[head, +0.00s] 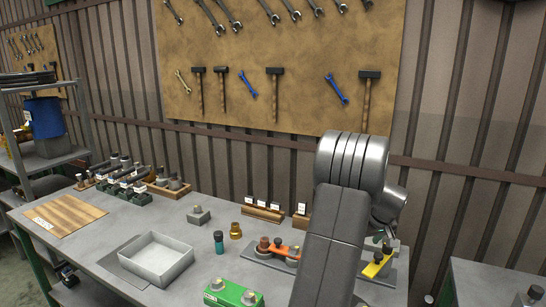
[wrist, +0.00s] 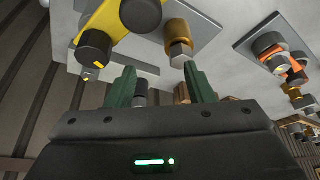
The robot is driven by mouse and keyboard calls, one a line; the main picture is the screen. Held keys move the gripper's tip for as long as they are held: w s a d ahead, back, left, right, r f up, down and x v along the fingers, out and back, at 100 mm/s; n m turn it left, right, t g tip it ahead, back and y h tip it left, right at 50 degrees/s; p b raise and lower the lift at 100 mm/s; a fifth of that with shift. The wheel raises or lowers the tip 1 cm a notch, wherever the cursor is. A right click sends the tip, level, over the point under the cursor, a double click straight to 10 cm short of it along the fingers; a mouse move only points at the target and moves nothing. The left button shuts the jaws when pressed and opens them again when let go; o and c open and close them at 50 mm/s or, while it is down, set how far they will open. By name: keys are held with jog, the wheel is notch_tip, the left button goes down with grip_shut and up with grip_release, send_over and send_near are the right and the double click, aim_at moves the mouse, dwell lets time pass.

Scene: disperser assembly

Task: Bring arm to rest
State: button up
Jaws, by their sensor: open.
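My arm (head: 336,225) rises in front of the bench in the head view and hides part of it. My gripper (wrist: 159,72) shows in the wrist view with two green fingers apart and nothing gripped between them. A yellow part with black knobs (wrist: 115,20) is close by on a grey plate (wrist: 206,20). A brass-coloured piece with a grey tip (wrist: 178,38) is near the right finger; I cannot tell whether they touch. In the head view the yellow part (head: 377,264) lies right of my arm, and the gripper is mostly hidden behind the arm.
The grey workbench (head: 80,250) carries a metal tray (head: 158,257), a green block (head: 233,293), an orange part (head: 283,249), a teal bottle (head: 219,241) and wooden holders (head: 263,211). A pegboard with tools (head: 300,50) hangs behind. Bare bench shows around the tray.

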jog(key=shift+w+d+r+m+h+p, duration=0.15)
jog(key=shift+r+m+h+p, duration=0.3)
jog(key=shift+r+m, duration=0.8)
